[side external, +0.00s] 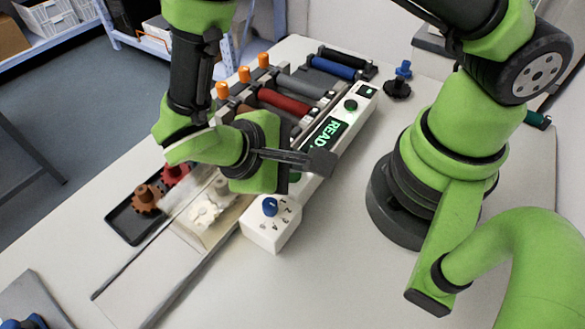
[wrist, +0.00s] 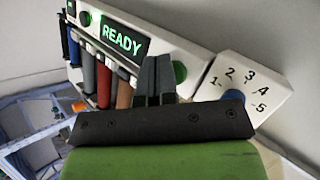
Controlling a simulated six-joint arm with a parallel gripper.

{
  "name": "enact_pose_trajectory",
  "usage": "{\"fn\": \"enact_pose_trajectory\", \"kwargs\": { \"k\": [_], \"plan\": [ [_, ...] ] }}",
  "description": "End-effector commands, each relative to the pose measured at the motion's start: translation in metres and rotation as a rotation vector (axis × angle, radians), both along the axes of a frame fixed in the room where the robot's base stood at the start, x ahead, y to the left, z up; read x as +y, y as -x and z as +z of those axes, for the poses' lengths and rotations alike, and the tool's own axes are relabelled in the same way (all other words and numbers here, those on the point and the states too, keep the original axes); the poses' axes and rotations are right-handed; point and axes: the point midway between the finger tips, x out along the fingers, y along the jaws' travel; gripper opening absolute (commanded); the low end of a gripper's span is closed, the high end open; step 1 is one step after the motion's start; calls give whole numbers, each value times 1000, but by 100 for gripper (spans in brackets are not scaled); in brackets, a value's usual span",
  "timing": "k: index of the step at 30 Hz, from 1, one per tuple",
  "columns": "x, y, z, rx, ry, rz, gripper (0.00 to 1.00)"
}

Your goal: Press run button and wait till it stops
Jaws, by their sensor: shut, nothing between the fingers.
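The white printer panel has a lit display (side external: 326,135) reading "READY", also legible in the wrist view (wrist: 123,38). One green button (side external: 351,105) sits beyond the display's far end and also shows in the wrist view (wrist: 85,18). A second green button (wrist: 180,73) lies between the display and the dial box; in the side view it is mostly hidden behind my gripper. I cannot read which is the run button. My gripper (side external: 322,160) is shut and empty, over the panel near the display. In the wrist view its fingers (wrist: 157,70) appear just left of the second button.
A numbered dial box (side external: 268,232) with a blue knob (side external: 270,206) adjoins the panel. Colored rollers, including a red one (side external: 284,105), line the printer. A black tray (side external: 125,222) holds brown and red gears. A blue-and-black part (side external: 397,88) stands at the back right.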

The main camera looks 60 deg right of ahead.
Motion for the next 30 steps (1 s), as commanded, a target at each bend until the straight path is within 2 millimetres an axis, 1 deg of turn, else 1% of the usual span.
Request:
{"fn": "enact_pose_trajectory", "kwargs": {
  "k": [14,22,26,30],
  "plan": [
    [0,0,-6,1,1,0,0],
    [0,0,-6,0,0,0,0],
    [0,0,-3,-1,0,1,0],
    [0,0,4,-1,-2,1,0]
  ]
}}
